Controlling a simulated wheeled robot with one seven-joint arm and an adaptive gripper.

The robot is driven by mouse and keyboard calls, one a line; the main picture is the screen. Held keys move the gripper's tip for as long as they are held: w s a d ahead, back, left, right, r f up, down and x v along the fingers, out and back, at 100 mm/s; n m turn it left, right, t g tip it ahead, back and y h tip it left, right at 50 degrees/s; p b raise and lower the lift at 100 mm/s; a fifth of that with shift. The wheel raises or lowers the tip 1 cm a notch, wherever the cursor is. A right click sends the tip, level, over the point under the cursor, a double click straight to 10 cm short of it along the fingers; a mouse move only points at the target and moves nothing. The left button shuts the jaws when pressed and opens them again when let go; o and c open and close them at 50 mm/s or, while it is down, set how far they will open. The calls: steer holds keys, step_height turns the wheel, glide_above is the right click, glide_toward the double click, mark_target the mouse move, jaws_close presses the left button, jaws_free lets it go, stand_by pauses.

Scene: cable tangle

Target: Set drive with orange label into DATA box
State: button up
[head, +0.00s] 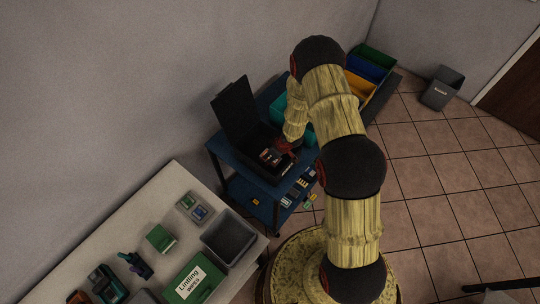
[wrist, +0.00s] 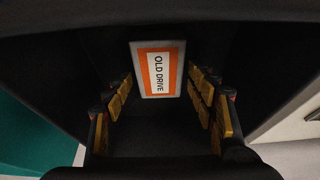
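A drive with an orange-bordered white label reading "OLD DRIVE" (wrist: 158,70) shows in the wrist view, just beyond and between my fingertips. My gripper (wrist: 160,88) is open, with its yellow-padded fingers on either side of the drive and a small dark gap visible at each side. In the head view my gripper (head: 272,156) reaches down into an open black box (head: 247,162) on the blue cart. The box's lid (head: 235,108) stands up at the back. A white marking is on its front rim, too small to read. Dark walls surround the drive in the wrist view.
The blue cart (head: 226,152) has small items on its lower shelf. Teal, yellow, blue and green bins (head: 372,66) stand behind my arm. A pale table (head: 130,225) at left holds a grey bin (head: 229,237), a green wipes box (head: 190,281) and other items. A grey waste bin (head: 442,88) stands at upper right.

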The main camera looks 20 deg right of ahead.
steer(key=shift+o, duration=0.3)
steer(key=shift+r, duration=0.25)
steer(key=s+d+r+m+t+h+p, duration=0.1)
steer(key=d+r+h, duration=0.15)
steer(key=r, duration=1.05)
steer(key=s+d+r+m+h+p, duration=0.15)
steer(key=d+r, duration=0.25)
steer(key=r, duration=0.9)
steer(key=s+d+r+m+t+h, duration=0.1)
steer(key=d+r, duration=0.2)
steer(key=r, duration=1)
steer(key=s+a+r+m, duration=0.3)
steer(key=s+r, duration=0.9)
steer(key=s+a+r+y, duration=0.1)
steer(key=s+a+r, duration=0.1)
steer(key=s, duration=0.5)
steer(key=s+a+r+y, duration=0.1)
steer(key=s+a+r, duration=0.2)
steer(key=s, duration=0.3)
steer(key=shift+s+a+r+y, duration=0.15)
steer(key=shift+s+a+y, duration=0.2)
steer(key=shift+a, duration=0.45)
